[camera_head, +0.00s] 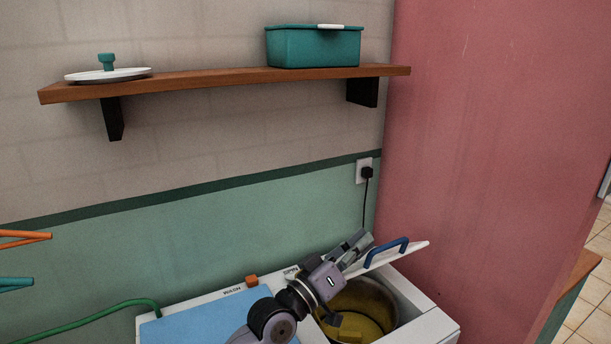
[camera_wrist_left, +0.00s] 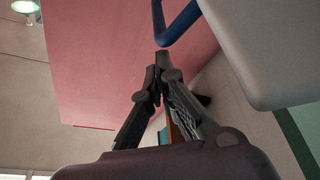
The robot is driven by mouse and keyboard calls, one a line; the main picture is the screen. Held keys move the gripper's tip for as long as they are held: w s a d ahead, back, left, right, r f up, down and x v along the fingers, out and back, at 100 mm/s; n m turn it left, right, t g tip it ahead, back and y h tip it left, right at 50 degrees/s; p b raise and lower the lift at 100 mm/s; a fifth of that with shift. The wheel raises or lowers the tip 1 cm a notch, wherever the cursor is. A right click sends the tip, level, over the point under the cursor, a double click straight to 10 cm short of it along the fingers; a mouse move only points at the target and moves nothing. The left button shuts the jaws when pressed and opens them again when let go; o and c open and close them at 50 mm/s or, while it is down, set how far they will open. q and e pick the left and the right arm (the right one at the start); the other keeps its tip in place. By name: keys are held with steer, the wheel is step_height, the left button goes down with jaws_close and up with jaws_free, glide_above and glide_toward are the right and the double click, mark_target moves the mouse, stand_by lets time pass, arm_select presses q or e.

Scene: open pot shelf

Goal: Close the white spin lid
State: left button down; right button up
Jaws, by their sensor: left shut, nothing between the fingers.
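The white spin lid (camera_head: 398,257) with a blue handle (camera_head: 386,252) is raised open at the right end of the white washing machine (camera_head: 427,328). Below it the round spin tub (camera_head: 364,300) is uncovered, with something yellow inside. My left gripper (camera_head: 365,238) is shut and empty, behind and left of the lid near its handle. In the left wrist view, the closed fingertips (camera_wrist_left: 161,66) are just below the blue handle (camera_wrist_left: 176,22), and the lid's pale surface (camera_wrist_left: 268,50) fills the upper right. I cannot tell if the fingers touch the lid. My right gripper is not in view.
A blue wash lid (camera_head: 195,324) lies closed on the left of the machine, with an orange knob (camera_head: 251,280) behind it. A wooden shelf (camera_head: 215,80) holds a teal box (camera_head: 313,48) and a white lid (camera_head: 90,75). A pink wall (camera_head: 490,150) stands close on the right.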

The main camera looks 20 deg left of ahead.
arm_select(q)
steer(key=s+d+f+b, duration=0.2)
steer(key=s+d+f, duration=0.2)
steer(key=f, duration=0.4)
steer(key=shift+s+d+m, duration=0.3)
steer(key=shift+s+d, duration=0.05)
steer(key=shift+d, duration=0.05)
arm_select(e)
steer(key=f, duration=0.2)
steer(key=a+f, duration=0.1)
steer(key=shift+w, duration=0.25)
